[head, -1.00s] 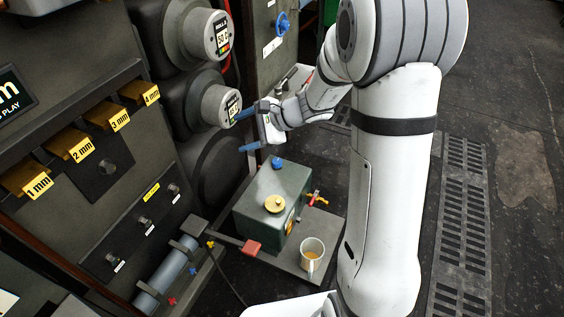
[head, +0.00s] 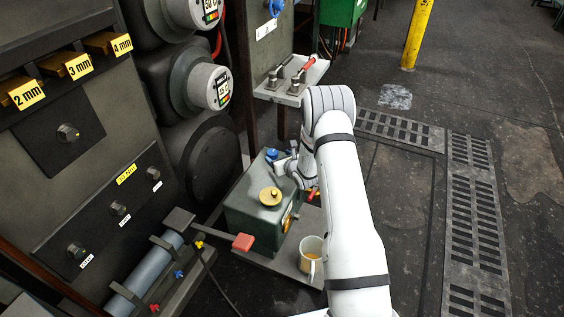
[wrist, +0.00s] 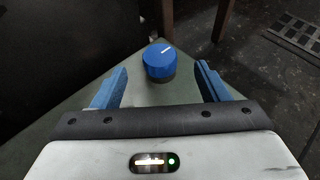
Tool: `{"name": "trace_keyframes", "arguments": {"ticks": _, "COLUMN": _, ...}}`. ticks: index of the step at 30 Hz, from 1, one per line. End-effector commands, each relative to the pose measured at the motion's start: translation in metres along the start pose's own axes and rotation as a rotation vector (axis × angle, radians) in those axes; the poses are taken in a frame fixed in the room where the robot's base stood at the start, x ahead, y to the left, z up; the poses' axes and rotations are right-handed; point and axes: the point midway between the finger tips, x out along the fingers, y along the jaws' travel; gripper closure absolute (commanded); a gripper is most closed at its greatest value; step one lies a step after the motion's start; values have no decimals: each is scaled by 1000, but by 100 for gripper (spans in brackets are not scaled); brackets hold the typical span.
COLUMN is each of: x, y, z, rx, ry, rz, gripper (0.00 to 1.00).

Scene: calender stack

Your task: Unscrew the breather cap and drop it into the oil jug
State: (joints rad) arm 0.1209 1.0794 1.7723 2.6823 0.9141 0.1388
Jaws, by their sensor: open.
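The blue breather cap (wrist: 159,60) with a white mark sits on its dark neck on top of the green oil tank (head: 240,205). In the wrist view my gripper (wrist: 162,78) is open, with its blue fingers to the left and right of the cap and apart from it. In the head view the cap (head: 271,155) shows just left of my wrist, and my fingers are mostly hidden there. A white jug (head: 311,270) with amber oil in it stands on the grey tray at the tank's front right.
A yellow cap (head: 270,196) is on the tank top. A red-handled tap (head: 313,194) is on its right side. A small shelf (head: 290,90) with levers is behind my arm. Dark machine rolls rise on the left.

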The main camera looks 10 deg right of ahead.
Motion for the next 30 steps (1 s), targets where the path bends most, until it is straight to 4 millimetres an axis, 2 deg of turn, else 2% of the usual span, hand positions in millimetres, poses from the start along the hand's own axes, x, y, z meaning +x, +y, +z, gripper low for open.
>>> {"name": "trace_keyframes", "arguments": {"ticks": 3, "x": 21, "y": 1, "z": -3, "rx": -2, "ry": -1, "rz": 2, "gripper": 32}}
{"name": "trace_keyframes", "arguments": {"ticks": 9, "x": 46, "y": 0, "z": -2, "rx": -3, "ry": -1, "rz": 2, "gripper": 32}}
{"name": "trace_keyframes", "arguments": {"ticks": 14, "x": 54, "y": 0, "z": 0, "rx": -2, "ry": 1, "rz": 1, "gripper": 32}}
{"name": "trace_keyframes", "arguments": {"ticks": 21, "x": 54, "y": 0, "z": 0, "rx": -1, "ry": 1, "rz": 1, "gripper": 32}}
{"name": "trace_keyframes", "arguments": {"ticks": 30, "x": 54, "y": 0, "z": 0, "rx": -1, "ry": 1, "rz": 0, "gripper": 55}}
